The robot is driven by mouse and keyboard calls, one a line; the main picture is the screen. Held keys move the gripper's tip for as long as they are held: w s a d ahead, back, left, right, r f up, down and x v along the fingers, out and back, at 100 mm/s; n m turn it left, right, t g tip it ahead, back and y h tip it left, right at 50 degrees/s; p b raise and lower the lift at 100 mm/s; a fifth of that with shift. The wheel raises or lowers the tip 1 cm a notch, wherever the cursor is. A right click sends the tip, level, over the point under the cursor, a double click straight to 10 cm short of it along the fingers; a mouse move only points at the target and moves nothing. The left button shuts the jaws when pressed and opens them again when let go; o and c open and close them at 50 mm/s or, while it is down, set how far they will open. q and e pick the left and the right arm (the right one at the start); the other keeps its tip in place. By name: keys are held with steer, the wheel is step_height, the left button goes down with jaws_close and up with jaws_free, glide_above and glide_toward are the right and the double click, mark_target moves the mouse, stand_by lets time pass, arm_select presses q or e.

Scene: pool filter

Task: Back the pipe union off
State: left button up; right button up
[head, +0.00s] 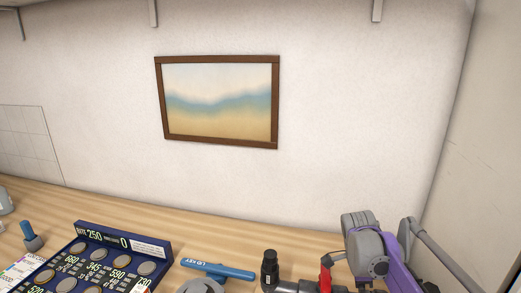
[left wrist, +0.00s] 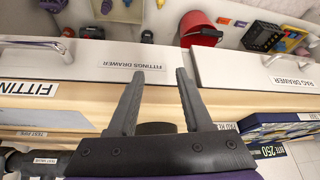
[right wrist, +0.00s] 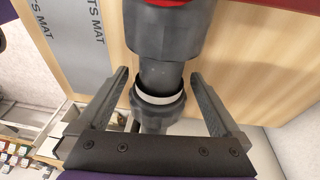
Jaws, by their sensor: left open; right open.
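In the right wrist view, dark grey pipework runs up the middle, with a wide ribbed collar (right wrist: 165,35) above and another collar (right wrist: 155,117) below a white ring (right wrist: 158,98). I cannot tell for sure which collar is the pipe union's nut. My right gripper (right wrist: 159,72) is open, one finger on each side of the pipe, with gaps showing on both sides. In the head view, part of the grey pipework (head: 300,286) shows at the bottom edge. My left gripper (left wrist: 159,69) is open and empty, pointing toward the drawer fronts.
A red part (right wrist: 167,2) sits above the upper collar. The left wrist view shows a fittings drawer (left wrist: 130,68), a rag drawer (left wrist: 290,80) and a red bucket (left wrist: 200,30).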

steer(key=shift+r, duration=0.1)
steer(key=shift+w, duration=0.1)
steer(key=shift+d, duration=0.1)
steer(key=shift+d, duration=0.25)
steer(key=shift+s+d, duration=0.2)
steer(key=shift+d, duration=0.2)
steer(key=shift+c, duration=0.2)
steer(key=c, duration=1.4)
steer(key=o, duration=1.4)
